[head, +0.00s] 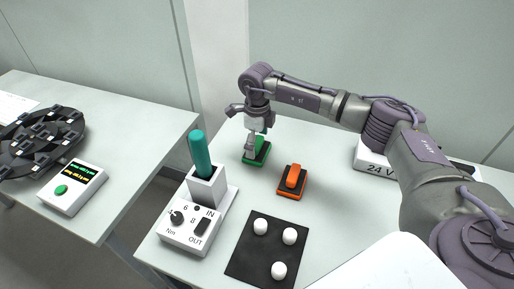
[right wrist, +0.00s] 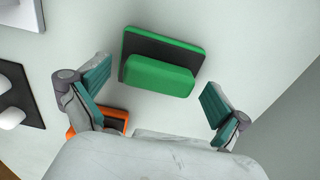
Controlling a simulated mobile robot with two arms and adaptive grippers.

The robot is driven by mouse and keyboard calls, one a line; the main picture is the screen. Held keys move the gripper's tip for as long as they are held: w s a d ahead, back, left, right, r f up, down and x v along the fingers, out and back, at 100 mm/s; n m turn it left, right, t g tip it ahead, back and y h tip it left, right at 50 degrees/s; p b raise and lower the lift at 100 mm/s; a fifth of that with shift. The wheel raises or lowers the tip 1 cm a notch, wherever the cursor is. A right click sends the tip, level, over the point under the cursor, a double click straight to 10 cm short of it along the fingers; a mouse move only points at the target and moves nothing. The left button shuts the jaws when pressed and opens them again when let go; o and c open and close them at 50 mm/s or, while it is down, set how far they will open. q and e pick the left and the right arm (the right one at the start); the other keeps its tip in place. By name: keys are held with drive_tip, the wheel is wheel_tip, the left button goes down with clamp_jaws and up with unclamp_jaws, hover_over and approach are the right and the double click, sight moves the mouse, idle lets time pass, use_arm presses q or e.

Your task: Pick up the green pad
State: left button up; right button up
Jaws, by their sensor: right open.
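The green pad (head: 262,149) is a green block on a dark plate with a green edge, lying on the right table. In the right wrist view the green pad (right wrist: 158,76) lies ahead of and between my spread fingers, not touching them as far as I can tell. My right gripper (head: 251,146) hangs over the pad in the head view and hides part of it. In the right wrist view my right gripper (right wrist: 153,95) is open, with teal finger pads and nothing between them. My left gripper is in neither view.
An orange pad (head: 293,181) lies close in front of the green one. A white control box (head: 190,232) with a teal-handled tool (head: 200,152) stands left. A black mat (head: 262,255) with white knobs lies in front. A white 24 V box (head: 371,160) is behind my right arm.

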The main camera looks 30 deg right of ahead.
sight(261, 150)
drive_tip(key=c, duration=1.2)
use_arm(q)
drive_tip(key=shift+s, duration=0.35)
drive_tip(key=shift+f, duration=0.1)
use_arm(e)
drive_tip(key=shift+r, duration=0.55)
drive_tip(key=r, duration=0.1)
drive_tip(key=r+b, duration=0.1)
drive_tip(key=s+r, duration=0.1)
drive_tip(key=shift+d+r+b, duration=0.3)
drive_tip(key=shift+d, duration=0.05)
use_arm(q)
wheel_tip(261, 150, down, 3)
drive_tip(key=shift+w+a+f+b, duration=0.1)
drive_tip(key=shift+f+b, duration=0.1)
drive_tip(key=shift+b, duration=0.75)
use_arm(e)
drive_tip(key=s+d+r, duration=0.1)
drive_tip(key=s+r, duration=0.1)
drive_tip(key=s, duration=0.1)
drive_tip(key=s+d+r, duration=0.2)
drive_tip(key=s, duration=0.1)
drive_tip(key=s+d+r, duration=0.2)
drive_tip(key=s, duration=0.1)
drive_tip(key=shift+d+r, duration=0.2)
